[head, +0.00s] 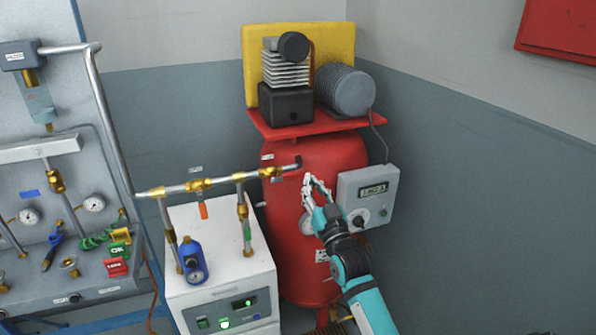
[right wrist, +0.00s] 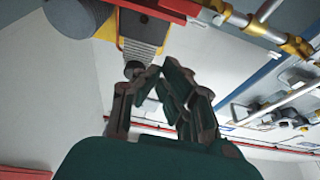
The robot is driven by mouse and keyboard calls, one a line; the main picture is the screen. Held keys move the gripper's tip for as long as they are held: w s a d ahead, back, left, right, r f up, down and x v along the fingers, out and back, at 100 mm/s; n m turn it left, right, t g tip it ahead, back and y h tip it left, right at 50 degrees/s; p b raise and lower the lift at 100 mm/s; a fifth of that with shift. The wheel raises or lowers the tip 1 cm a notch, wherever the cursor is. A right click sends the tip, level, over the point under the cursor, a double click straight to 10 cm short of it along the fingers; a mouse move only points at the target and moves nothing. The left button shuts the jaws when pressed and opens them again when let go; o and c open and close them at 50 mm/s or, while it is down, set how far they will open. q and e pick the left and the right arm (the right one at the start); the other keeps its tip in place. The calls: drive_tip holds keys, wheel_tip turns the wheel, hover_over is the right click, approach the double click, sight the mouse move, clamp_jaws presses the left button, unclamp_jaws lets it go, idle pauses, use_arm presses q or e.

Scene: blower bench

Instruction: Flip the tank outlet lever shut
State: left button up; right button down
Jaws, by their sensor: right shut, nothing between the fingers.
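The red tank (head: 285,235) stands upright at the middle of the head view. A metal pipe (head: 222,185) runs across to it, with a brass fitting (head: 268,172) at the tank's upper left and a dark elbow end (head: 297,163). I cannot clearly make out which part is the tank outlet lever. An orange lever (head: 203,210) hangs down from the pipe, and a green one (head: 247,230) sits on a vertical branch. My right gripper (head: 309,183) is shut and empty in front of the tank, below and right of the elbow. Its fingers also show in the right wrist view (right wrist: 155,75). My left gripper is not in view.
A grey control box (head: 370,190) with a display is close to the right of my gripper. A white cabinet (head: 215,255) stands left of the tank. The compressor (head: 287,70) sits on top. A panel with gauges (head: 60,190) is at far left.

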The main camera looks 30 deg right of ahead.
wheel_tip(320, 180, up, 4)
drive_tip(key=f+p, duration=0.1)
drive_tip(key=p, duration=0.1)
hover_over(294, 176)
drive_tip(key=s, duration=0.2)
drive_tip(key=shift+d+f, duration=0.1)
drive_tip(key=shift+f, duration=1.85)
